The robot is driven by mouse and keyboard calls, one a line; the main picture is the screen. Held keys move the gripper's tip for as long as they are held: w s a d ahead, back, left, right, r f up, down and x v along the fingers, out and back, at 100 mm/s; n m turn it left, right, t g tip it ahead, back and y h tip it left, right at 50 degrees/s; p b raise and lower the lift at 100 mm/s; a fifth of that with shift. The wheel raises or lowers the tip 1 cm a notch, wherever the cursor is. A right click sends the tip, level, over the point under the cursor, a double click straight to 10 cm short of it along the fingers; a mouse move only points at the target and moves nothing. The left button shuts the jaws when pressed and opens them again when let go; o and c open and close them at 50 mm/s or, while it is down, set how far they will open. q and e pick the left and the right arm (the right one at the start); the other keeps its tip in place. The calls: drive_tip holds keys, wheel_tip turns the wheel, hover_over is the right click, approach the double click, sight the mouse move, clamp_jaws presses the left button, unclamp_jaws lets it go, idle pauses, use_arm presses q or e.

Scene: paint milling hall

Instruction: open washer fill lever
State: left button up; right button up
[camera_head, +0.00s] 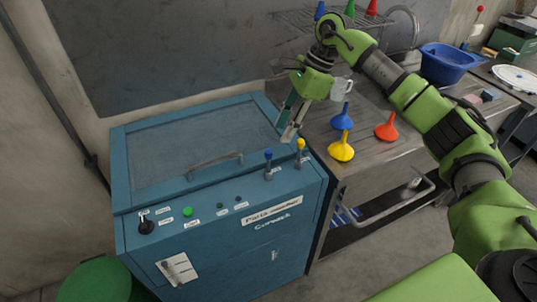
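The blue parts washer (240,240) stands at centre left with its lid down. Two small levers stand upright on its right top edge: one with a blue tip (268,161) and one with a yellow tip (300,150). Their labels are too small to read, so I cannot tell which is the fill lever. My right gripper (291,133) points down, its fingertips just above and behind the yellow-tipped lever, apparently apart from it. Its fingers overlap from this angle, and I see nothing held. My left gripper is not in view.
A metal table (370,155) to the right holds a blue funnel (342,120), a red funnel (387,130), a yellow funnel (341,150) and a white mug (342,89). A blue basin (447,62) stands farther back. A lid handle (214,164) rises from the washer.

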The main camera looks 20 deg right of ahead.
sight(269, 158)
drive_tip(key=p+x, duration=0.3)
drive_tip(key=x, duration=0.7)
drive_tip(key=shift+w+a+f+p, duration=0.1)
drive_tip(key=shift+a+f+p, duration=0.15)
drive_tip(key=shift+f+p, duration=0.05)
drive_tip(key=shift+a+f, duration=0.1)
drive_tip(key=shift+f, duration=0.35)
drive_tip(key=shift+c, duration=0.5)
clamp_jaws()
